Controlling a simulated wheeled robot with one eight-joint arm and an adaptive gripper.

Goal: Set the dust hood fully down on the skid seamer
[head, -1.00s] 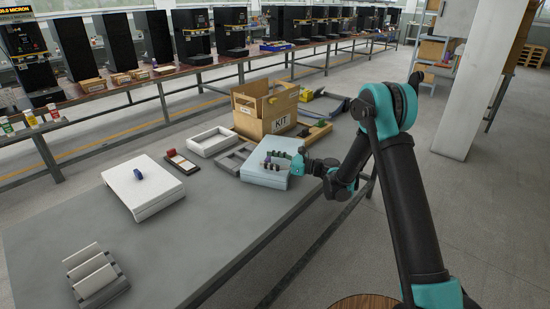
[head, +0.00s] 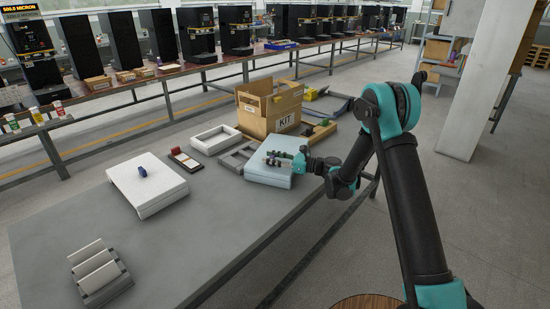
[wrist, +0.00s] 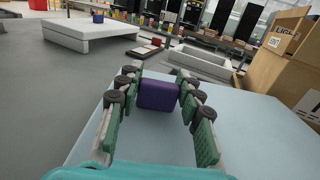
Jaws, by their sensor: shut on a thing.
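The dust hood (head: 266,175) is a pale blue, low box cover at the far right part of the grey table. It also shows as a broad flat top in the wrist view (wrist: 245,120). A purple block-shaped knob (wrist: 158,95) stands on its top. My gripper (head: 276,160) reaches in from the right, low over the hood, and its fingers are shut on the knob from both sides. The skid seamer cannot be made out under the hood. I cannot tell whether a gap is left beneath the hood.
A cardboard KIT box (head: 270,108) stands just behind the hood. A grey frame (head: 236,158) and a white frame (head: 214,139) lie to its left. A white cover with a blue knob (head: 160,198) and a slotted rack (head: 98,275) stand further left. The table's front middle is clear.

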